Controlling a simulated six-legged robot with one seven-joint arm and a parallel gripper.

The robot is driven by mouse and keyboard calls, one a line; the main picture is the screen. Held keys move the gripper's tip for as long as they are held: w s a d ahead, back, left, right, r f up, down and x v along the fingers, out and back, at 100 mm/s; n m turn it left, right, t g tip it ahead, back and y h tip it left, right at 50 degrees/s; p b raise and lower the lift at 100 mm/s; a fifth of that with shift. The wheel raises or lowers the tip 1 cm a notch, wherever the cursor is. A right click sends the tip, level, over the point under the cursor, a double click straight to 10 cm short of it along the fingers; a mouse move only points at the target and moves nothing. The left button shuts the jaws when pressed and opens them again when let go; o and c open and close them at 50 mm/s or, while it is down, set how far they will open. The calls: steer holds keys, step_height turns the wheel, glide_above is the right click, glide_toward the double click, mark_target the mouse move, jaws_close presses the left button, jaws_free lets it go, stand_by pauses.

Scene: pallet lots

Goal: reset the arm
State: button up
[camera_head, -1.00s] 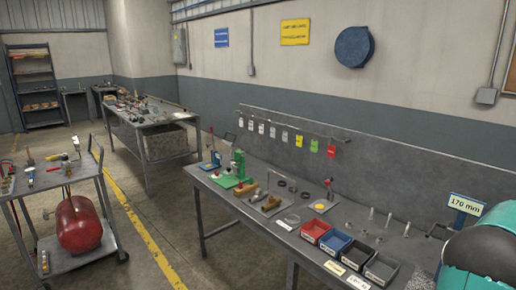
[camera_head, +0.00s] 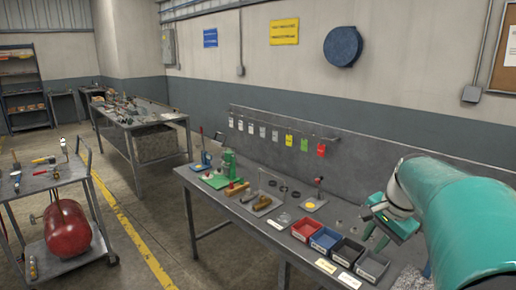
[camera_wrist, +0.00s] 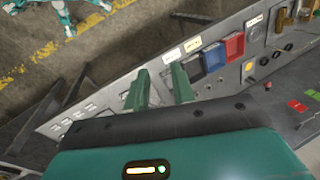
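My gripper (camera_head: 376,238) is at the right of the head view, at the end of my teal arm. It hangs over the right part of the workbench, near the small bins. In the wrist view my gripper (camera_wrist: 160,70) shows two green fingers with a gap between them and nothing held. The fingers point across the bench's front edge. My arm covers the right end of the bench in the head view.
The bench (camera_head: 240,222) bears a red bin (camera_head: 306,229), a blue bin (camera_head: 325,238), dark bins, a green press (camera_head: 228,163) and small parts. A tag rail (camera_head: 275,131) runs behind it. A cart with a red tank (camera_head: 67,228) stands left; the floor between is clear.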

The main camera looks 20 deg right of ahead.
steer(key=s+a+f+n, duration=0.1)
steer(key=s+a+n, duration=0.2)
steer(key=a+n, duration=0.2)
steer(key=s+a+f+n+t, duration=0.1)
steer(key=s+a+n, duration=0.3)
steer(key=a, duration=0.8)
steer(key=s+a+n+t, duration=0.1)
steer(key=s+a+n, duration=0.3)
steer(key=a, duration=0.5)
steer(key=shift+a+f+n+h, duration=0.15)
steer(key=shift+f+n+h, duration=0.25)
steer(key=shift+n, duration=0.5)
